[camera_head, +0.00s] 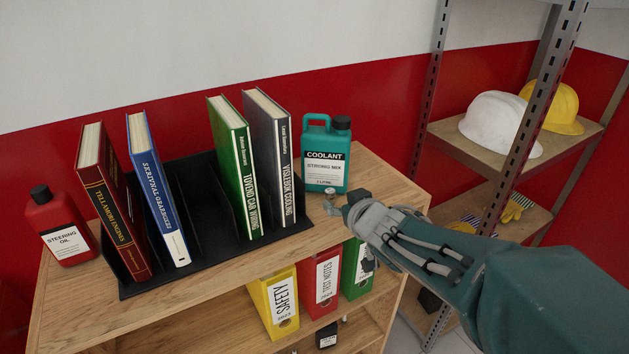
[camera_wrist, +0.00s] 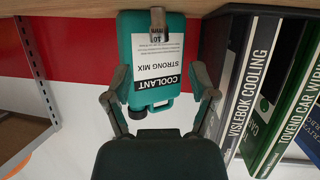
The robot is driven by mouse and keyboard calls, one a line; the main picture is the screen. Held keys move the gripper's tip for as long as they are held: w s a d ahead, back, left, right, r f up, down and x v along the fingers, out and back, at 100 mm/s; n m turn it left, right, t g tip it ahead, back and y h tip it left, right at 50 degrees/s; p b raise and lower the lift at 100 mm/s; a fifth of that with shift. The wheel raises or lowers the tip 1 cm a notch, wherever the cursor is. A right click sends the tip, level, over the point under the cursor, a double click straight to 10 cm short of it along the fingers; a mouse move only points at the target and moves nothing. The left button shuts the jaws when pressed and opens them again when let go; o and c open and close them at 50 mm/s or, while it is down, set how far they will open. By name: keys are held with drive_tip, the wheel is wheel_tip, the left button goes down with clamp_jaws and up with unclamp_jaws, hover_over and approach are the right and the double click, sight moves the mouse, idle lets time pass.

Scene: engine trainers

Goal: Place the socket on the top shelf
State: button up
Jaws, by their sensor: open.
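The socket is a small metallic cylinder (camera_head: 330,192) on the wooden top shelf (camera_head: 373,180), in front of the green coolant jug (camera_head: 325,172). In the wrist view, which is upside down, the socket (camera_wrist: 158,25) stands upright on the wood and overlaps the jug's label. My gripper (camera_head: 345,203) is at the right front of the top shelf, close to the socket. Its two fingers (camera_wrist: 160,82) are spread apart, with nothing held between them. The socket is beyond the fingertips, centred between them, and appears apart from them.
A black rack (camera_head: 185,272) with several books stands left of the socket; a red steering oil bottle (camera_head: 62,227) is at the far left. A metal rack (camera_head: 436,135) with helmets stands to the right.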

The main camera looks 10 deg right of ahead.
sight(331, 192)
drive_tip(key=shift+x, duration=3.95)
drive_tip(key=shift+r, duration=0.15)
clamp_jaws()
